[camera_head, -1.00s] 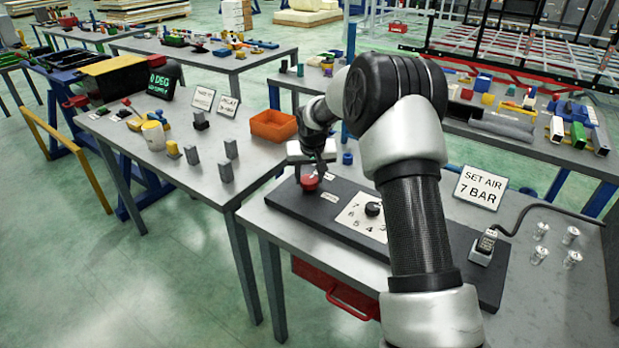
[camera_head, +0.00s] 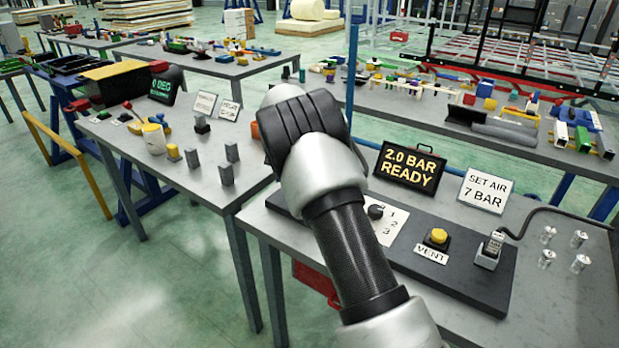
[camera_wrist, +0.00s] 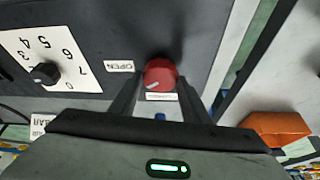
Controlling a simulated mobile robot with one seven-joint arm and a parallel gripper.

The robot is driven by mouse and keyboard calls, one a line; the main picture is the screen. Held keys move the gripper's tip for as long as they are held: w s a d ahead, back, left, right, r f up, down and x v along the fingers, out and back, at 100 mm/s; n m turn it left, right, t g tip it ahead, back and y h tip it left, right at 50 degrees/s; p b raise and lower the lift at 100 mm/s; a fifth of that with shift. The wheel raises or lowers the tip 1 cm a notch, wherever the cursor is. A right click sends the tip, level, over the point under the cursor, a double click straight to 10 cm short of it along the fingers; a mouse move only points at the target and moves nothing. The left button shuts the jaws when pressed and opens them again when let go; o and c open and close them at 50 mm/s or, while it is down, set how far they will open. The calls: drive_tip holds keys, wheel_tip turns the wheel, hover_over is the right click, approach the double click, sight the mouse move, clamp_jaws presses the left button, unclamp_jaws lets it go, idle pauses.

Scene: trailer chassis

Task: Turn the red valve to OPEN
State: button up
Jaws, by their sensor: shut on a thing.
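The red valve (camera_wrist: 160,74) is a round knob on the dark panel in the wrist view. A pale mark on it points toward the lower left of the picture. My gripper (camera_wrist: 159,84) is shut on the valve, one finger on each side. The OPEN label (camera_wrist: 120,66) lies to the left of the knob. A second small label (camera_wrist: 161,97) lies just below the knob; its text is too small to read. In the head view my arm hides the valve and my gripper.
A numbered dial (camera_wrist: 45,73) is on the same panel. A lit display (camera_head: 410,166) reads 2.0 BAR READY, beside the SET AIR 7 BAR sign (camera_head: 485,191). A yellow VENT button (camera_head: 438,235) and a grey plug (camera_head: 490,250) are on the panel. An orange bin (camera_wrist: 275,128) stands nearby.

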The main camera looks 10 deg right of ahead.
drive_tip(key=m+g+p, duration=0.1)
drive_tip(key=m, duration=0.1)
drive_tip(key=m+g+p, duration=0.1)
drive_tip(key=m+p, duration=0.1)
drive_tip(key=m, duration=0.1)
drive_tip(key=shift+w+a+r+h, duration=0.1)
drive_tip(key=shift+w+h, duration=0.05)
drive_tip(key=shift+h, duration=0.15)
drive_tip(key=shift+m+g+p, duration=0.4)
drive_tip(key=shift+m+p, duration=0.35)
drive_tip(key=shift+m, duration=0.25)
drive_tip(key=o, duration=1)
drive_tip(key=shift+o, duration=0.2)
